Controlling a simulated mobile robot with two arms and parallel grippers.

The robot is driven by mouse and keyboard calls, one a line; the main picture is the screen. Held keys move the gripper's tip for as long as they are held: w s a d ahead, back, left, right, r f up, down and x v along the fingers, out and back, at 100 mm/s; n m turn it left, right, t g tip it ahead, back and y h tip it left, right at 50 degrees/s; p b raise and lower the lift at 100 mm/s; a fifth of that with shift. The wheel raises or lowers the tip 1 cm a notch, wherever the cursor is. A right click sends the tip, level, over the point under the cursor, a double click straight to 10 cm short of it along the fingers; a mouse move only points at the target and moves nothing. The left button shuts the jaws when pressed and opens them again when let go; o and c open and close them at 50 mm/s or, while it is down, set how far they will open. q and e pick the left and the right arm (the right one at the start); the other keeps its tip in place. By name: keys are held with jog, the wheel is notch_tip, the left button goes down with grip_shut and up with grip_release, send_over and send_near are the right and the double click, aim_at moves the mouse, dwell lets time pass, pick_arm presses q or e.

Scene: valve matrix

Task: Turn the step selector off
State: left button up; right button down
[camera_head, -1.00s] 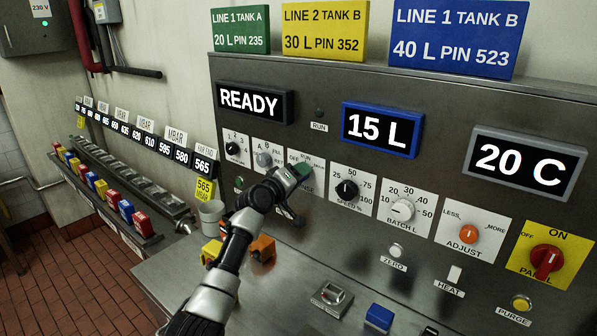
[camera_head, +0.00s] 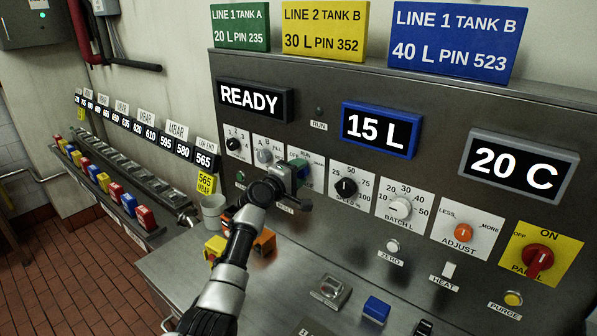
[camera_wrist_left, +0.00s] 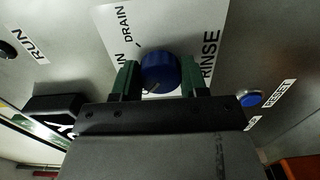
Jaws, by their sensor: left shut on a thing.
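The step selector is a blue knob (camera_wrist_left: 160,70) on a white plate (camera_wrist_left: 180,22) in the left wrist view. DRAIN and RINSE show on the plate, and another label is partly covered. My left gripper (camera_wrist_left: 160,82) has its green fingers on both sides of the knob and is shut on it. A pale mark shows on the knob's near face, but I cannot tell which label it points at. In the head view my left gripper (camera_head: 298,178) is at the panel and hides the knob and most of its plate (camera_head: 293,154). My right gripper is not in view.
The speed knob (camera_head: 346,187) is close on the right, and the A/B selector (camera_head: 264,155) on the left. A blue reset button (camera_wrist_left: 250,98) is beside the gripper. A white cup (camera_head: 213,208) and yellow and orange blocks are on the bench below.

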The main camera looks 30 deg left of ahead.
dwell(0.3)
pick_arm(q)
jog(key=o, duration=0.9)
jog(key=shift+s, duration=0.1)
jog(key=s, duration=0.3)
jog(key=s+b, duration=0.1)
jog(key=s, duration=0.3)
jog(key=s+a+b, duration=0.1)
jog(key=s, duration=0.2)
jog(key=shift+s, duration=0.35)
